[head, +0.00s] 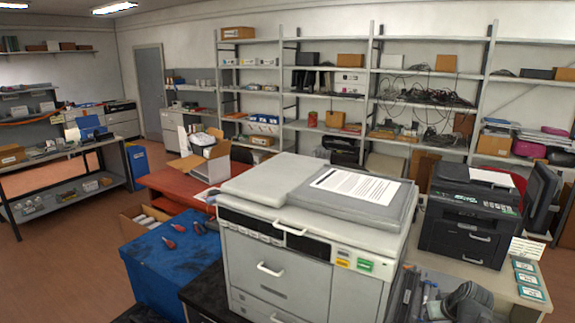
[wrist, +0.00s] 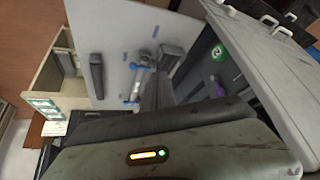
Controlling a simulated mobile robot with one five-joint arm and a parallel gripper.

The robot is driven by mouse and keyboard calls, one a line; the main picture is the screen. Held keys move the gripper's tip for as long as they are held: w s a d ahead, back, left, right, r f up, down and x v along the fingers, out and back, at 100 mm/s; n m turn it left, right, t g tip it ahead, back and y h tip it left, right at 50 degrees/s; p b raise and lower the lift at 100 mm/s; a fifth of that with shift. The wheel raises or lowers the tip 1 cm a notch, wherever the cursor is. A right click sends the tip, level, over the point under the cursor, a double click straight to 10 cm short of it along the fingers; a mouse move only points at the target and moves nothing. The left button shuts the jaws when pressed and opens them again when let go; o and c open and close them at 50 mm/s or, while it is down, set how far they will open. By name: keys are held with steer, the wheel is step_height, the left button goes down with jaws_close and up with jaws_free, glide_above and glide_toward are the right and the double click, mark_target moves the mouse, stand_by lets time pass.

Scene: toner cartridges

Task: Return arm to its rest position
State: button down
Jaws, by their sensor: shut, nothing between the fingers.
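My gripper (wrist: 156,92) shows in the wrist view, shut and empty. Its dark grey housing, with an orange light bar and a green light, fills the bottom of that view. It points over a light grey surface with small blue and dark items on it, and I see no contact with them. In the head view a rounded dark grey shape lies at the lower right edge, but I cannot tell whether it is part of my arm. The rest of the arm is not clearly visible.
A large grey copier (head: 300,240) stands front centre, and its side rises at the right of the wrist view (wrist: 275,65). A black printer (head: 470,215) and teal-labelled packs (head: 528,278) are to the right. A blue cabinet (head: 170,265) is on the left. Shelves line the back wall.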

steer(key=s+a+f+g+b, duration=0.1)
steer(key=s+a+f+g, duration=0.1)
steer(key=a, duration=0.7)
steer(key=s+a+f+g+b, duration=0.2)
steer(key=a+f, duration=0.1)
steer(key=a, duration=0.6)
steer(key=s+a+f+g+b, duration=0.1)
steer(key=s+a+f+g, duration=0.1)
steer(key=a, duration=0.7)
steer(key=shift+s+a+f, duration=0.15)
steer(key=shift+s+f, duration=0.15)
steer(key=shift+f, duration=0.05)
steer(key=c, duration=1.3)
jaws_free()
steer(key=shift+c, duration=0.5)
